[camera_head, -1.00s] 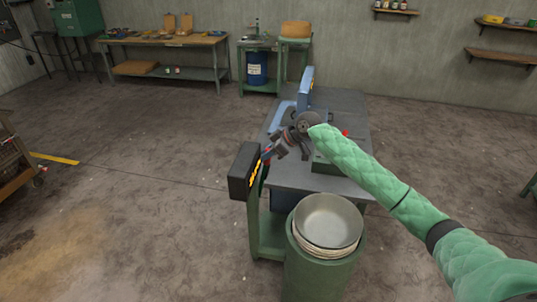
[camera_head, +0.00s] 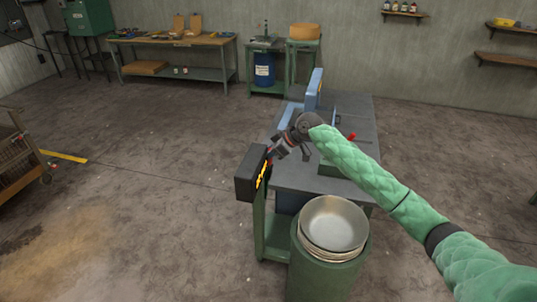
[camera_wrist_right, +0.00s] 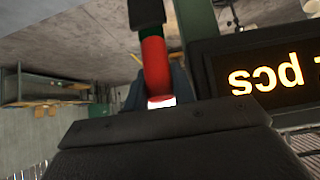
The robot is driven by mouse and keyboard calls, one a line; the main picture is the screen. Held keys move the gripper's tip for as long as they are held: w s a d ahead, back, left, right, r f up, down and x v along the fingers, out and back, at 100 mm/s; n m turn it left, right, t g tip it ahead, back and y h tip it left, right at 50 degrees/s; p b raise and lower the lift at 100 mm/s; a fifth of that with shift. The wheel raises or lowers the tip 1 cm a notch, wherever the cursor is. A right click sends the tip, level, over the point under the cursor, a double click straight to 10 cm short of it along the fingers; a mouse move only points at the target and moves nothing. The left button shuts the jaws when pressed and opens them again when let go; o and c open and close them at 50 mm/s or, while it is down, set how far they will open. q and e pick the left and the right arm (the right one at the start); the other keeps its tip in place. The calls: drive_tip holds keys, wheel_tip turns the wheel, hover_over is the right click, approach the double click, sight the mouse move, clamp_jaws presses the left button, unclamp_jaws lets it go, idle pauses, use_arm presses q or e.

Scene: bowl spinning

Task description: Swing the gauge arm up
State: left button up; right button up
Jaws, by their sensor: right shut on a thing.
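My right gripper (camera_head: 272,155) is at the near left edge of the machine table, beside the black display box. In the right wrist view it (camera_wrist_right: 158,92) is shut on a red grip (camera_wrist_right: 156,66), with a black part above it; this seems to be the gauge arm. The arm's full length and pivot are hidden by my gripper and wrist in the head view. The black display box (camera_head: 247,176) has glowing orange characters. It also fills the right side of the right wrist view (camera_wrist_right: 265,72). My left gripper is not in view.
A grey-topped machine table (camera_head: 350,108) carries a blue upright part (camera_head: 314,88) and a red knob (camera_head: 351,136). A metal bowl (camera_head: 333,224) sits on a stack in a green drum (camera_head: 328,275) in front.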

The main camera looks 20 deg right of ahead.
drive_tip(key=shift+w+a, duration=0.1)
drive_tip(key=shift+w+a+r, duration=0.2)
drive_tip(key=shift+w+a, duration=0.05)
drive_tip(key=shift+a, duration=0.3)
